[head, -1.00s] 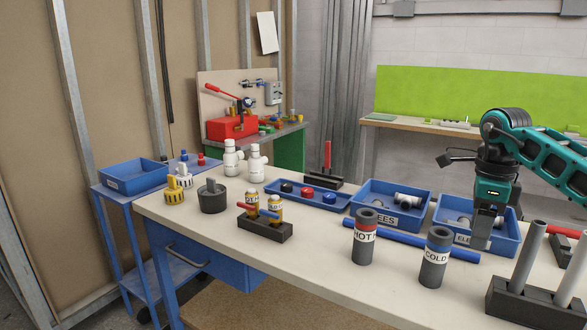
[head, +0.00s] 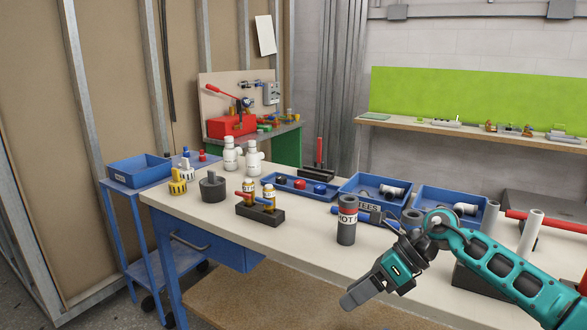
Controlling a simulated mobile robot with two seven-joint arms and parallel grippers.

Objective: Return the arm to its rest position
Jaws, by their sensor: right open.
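My right gripper (head: 353,300) is in the head view at the lower right, in front of the workbench's front edge. Its arm comes in from the right, bent low, and the fingers point down and to the left. The jaws hold nothing that I can see; their gap is hard to make out from this angle. My left gripper is not in view.
A blue cart (head: 118,187) stands left. The floor in front of the bench is partly clear.

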